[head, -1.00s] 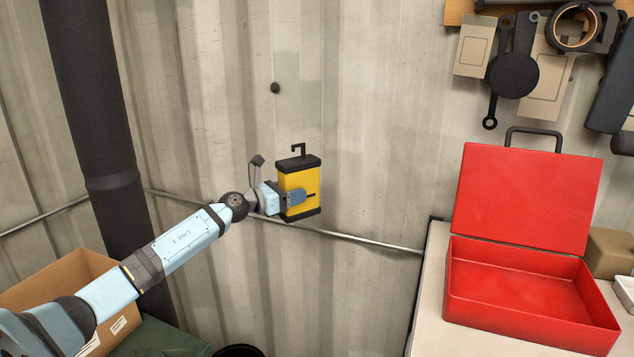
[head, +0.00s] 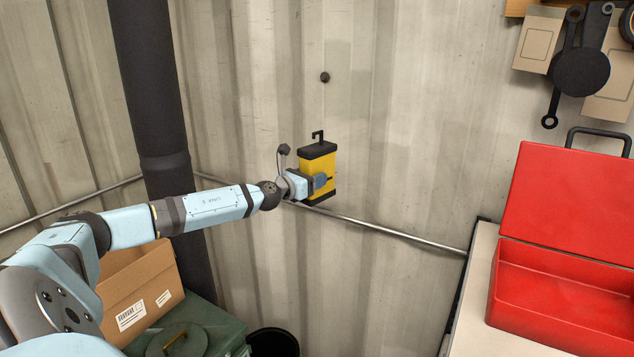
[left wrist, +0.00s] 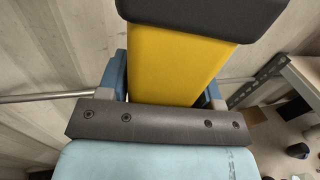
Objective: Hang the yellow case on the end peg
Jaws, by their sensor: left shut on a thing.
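The yellow case (head: 318,166) has black end caps and a small black hook on top. It is upright in the head view, in front of the corrugated wall. My left gripper (head: 321,182) is shut on the yellow case around its middle. The case also fills the top of the left wrist view (left wrist: 180,62), between the blue fingers. A dark round peg (head: 325,77) sticks out of the wall above the case and its hook, apart from both. My right gripper is not in view.
A horizontal pipe (head: 400,234) runs along the wall behind and below the case. A thick black vertical pipe (head: 150,90) stands to the left. A cardboard box (head: 130,277) and green crate (head: 228,335) are lower left. An open red toolbox (head: 560,300) is at the right.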

